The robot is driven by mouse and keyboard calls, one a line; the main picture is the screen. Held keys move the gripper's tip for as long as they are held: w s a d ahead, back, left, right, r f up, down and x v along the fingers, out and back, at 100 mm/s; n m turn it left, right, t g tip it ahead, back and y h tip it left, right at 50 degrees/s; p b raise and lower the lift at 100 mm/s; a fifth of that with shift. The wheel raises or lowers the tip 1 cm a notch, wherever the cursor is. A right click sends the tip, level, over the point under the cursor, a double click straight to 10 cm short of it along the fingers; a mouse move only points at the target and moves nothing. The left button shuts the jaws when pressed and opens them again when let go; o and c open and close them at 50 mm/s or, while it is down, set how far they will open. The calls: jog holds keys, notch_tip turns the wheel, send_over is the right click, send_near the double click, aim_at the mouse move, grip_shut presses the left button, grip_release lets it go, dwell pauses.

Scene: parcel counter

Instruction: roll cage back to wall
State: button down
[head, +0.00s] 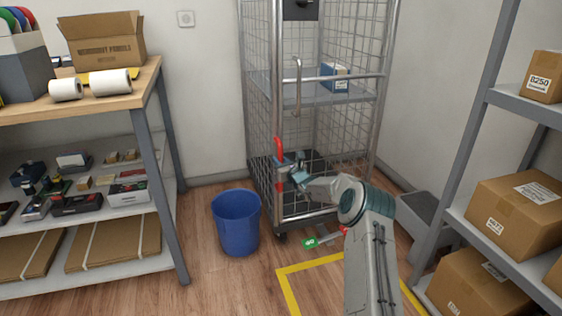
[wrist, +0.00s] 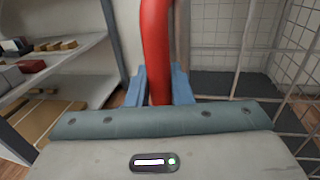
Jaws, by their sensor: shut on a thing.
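The roll cage (head: 336,104) is a tall wire-mesh cage with a grey mid shelf. It stands upright near the back wall (head: 213,95), in the corner. A red handle (head: 278,149) is on its front left post, and it also shows in the wrist view (wrist: 157,50). My gripper (head: 287,165) is shut around the red handle, with its blue fingers (wrist: 137,88) on either side of it. A small blue and white box (head: 335,78) sits on the cage's shelf. The gap between cage and wall is hard to judge.
A blue bin (head: 237,221) stands just left of the cage. Yellow tape (head: 287,292) marks the floor in front. A green pedal (head: 309,241) is at the cage's foot. A workbench (head: 150,75) is left; shelving with cartons (head: 512,215) is right. A grey bin (head: 420,212) stands right.

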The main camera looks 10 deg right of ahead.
jog(key=shift+w+r, duration=0.1)
jog(key=shift+r, duration=0.05)
jog(key=c, duration=1.3)
grip_release()
jog(key=shift+w, duration=0.15)
jog(key=shift+c, duration=0.2)
jog(key=p+v, duration=0.4)
jog(key=v, duration=1)
jog(key=shift+a, duration=0.1)
